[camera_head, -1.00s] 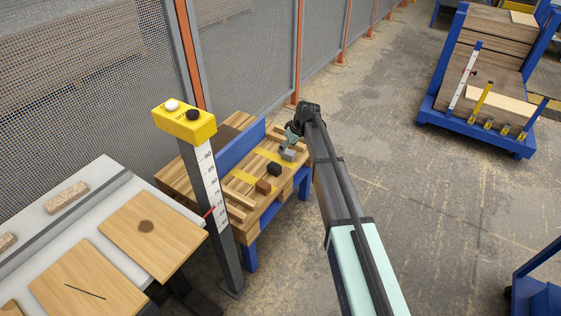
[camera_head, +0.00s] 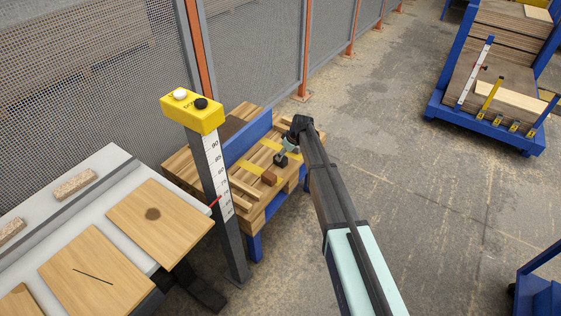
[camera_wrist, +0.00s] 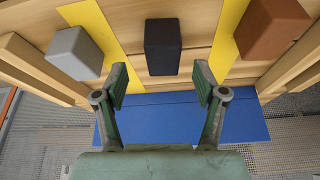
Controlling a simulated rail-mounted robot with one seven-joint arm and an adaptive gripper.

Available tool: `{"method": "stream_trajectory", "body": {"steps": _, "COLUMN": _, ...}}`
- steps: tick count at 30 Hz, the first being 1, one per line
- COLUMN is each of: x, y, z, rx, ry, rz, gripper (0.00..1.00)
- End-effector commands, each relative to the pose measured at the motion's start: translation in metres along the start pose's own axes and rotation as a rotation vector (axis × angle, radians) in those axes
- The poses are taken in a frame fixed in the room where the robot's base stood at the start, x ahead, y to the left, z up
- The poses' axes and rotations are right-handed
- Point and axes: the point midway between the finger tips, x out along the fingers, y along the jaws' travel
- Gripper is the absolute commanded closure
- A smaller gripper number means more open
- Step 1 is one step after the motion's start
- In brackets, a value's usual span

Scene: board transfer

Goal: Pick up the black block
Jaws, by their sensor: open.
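The black block (camera_wrist: 163,46) stands on the wooden table between two yellow strips, in the upper middle of the wrist view. In the head view the black block (camera_head: 281,160) is small, just below my gripper (camera_head: 289,149). In the wrist view my gripper (camera_wrist: 162,92) is open and empty. Its two fingers point toward the black block, one to each side of it in the picture. I cannot tell exactly how far the fingertips are from the block.
A grey block (camera_wrist: 74,53) lies left of the black block and a brown block (camera_wrist: 271,30) right of it. The brown block (camera_head: 269,178) also shows in the head view. A blue board (camera_wrist: 180,120) edges the wooden table (camera_head: 250,209). A yellow-topped post (camera_head: 192,111) stands nearby.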

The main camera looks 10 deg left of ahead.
Motion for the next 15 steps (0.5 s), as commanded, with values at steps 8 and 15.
{"method": "stream_trajectory", "body": {"steps": 8, "x": 0.019, "y": -0.002, "z": -0.004, "rx": 0.000, "ry": -0.001, "rz": -0.001, "gripper": 0.29}}
{"method": "stream_trajectory", "body": {"steps": 15, "x": 0.049, "y": -0.003, "z": -0.006, "rx": 0.000, "ry": -0.001, "rz": -0.001, "gripper": 0.29}}
